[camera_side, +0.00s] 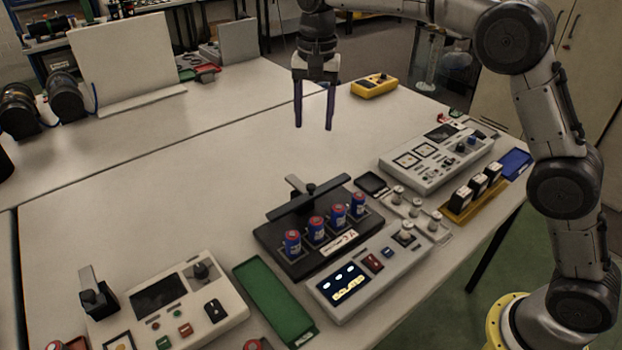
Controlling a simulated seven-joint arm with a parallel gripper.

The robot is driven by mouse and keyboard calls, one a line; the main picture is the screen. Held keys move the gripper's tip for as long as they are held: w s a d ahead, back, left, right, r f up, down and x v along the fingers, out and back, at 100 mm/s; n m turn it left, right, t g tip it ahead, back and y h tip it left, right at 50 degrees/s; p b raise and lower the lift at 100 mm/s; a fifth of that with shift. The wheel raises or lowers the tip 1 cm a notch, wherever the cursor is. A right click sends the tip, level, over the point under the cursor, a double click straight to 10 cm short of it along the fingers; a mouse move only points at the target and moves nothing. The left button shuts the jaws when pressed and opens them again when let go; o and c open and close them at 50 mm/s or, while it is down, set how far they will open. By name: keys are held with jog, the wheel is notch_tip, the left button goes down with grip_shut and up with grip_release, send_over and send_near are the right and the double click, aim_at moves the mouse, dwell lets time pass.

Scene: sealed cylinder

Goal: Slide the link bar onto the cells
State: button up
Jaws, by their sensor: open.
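Several blue cells with red tops (316,231) stand upright in a row in a black holder (278,252). A dark bar with a raised grey handle (310,198), which looks like the link bar, lies along the back of the holder, behind the cells. I cannot tell whether it touches them. My gripper (314,127) points down above the table, behind and above the holder. Its two fingers are apart with nothing between them.
A grey console with a lit display (345,283) stands in front of the holder. An empty green tray (272,302) and another console (170,301) are to the left. A meter panel (436,158) and a yellow device (374,85) are to the right. The table left of the gripper is clear.

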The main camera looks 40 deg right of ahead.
aim_at(311, 186)
jog(key=f, duration=1.6)
jog(key=shift+a, duration=0.35)
grip_shut()
jog(key=shift+r, duration=0.1)
dwell(0.6)
